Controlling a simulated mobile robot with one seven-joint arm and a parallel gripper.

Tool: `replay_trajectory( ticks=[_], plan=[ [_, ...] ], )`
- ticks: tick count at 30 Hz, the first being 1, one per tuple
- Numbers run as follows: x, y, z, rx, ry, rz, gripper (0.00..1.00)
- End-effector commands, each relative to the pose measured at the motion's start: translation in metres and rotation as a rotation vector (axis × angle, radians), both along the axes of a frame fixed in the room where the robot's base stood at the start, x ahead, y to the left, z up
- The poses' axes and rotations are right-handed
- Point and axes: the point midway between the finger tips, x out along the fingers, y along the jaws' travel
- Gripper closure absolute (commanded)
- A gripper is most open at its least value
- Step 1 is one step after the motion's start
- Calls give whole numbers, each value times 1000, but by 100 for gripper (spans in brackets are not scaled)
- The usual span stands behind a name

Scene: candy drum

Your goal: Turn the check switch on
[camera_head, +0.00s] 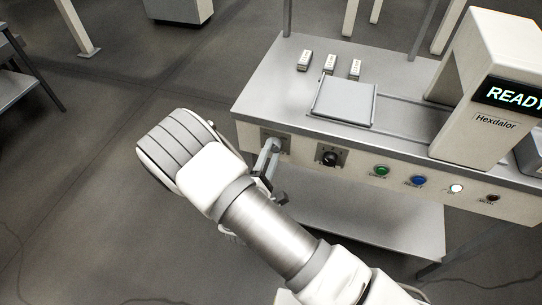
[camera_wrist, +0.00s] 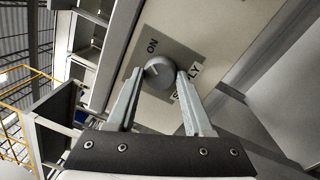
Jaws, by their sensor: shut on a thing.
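My gripper (camera_wrist: 159,80) has its two fingertips on either side of a round grey knob (camera_wrist: 158,74) and is shut on it. The knob sits on a plate with "ON" printed at its upper left and a label partly hidden by the right finger, ending in "LY". In the head view, my gripper (camera_head: 270,150) is at the left end of the machine's front panel, at a grey plate (camera_head: 283,143) whose knob is hidden. A black rotary switch (camera_head: 329,158) is on another plate to the right. I cannot read which switch is labelled check.
Green (camera_head: 381,171), blue (camera_head: 418,181) and white (camera_head: 456,188) buttons line the panel farther right. A tray (camera_head: 343,103) and small labelled blocks (camera_head: 304,61) are on top. The display (camera_head: 510,95) reads "READY". A shelf (camera_head: 370,222) is below; the floor at left is clear.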

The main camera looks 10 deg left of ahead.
Motion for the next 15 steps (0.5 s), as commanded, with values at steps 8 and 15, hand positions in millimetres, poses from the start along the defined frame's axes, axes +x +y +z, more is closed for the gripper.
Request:
replay_trajectory(
  ticks=[8,15],
  plan=[
    [0,1,-2,142,-10,1,100],
    [0,1,-1,194,-15,0,100]
  ],
)
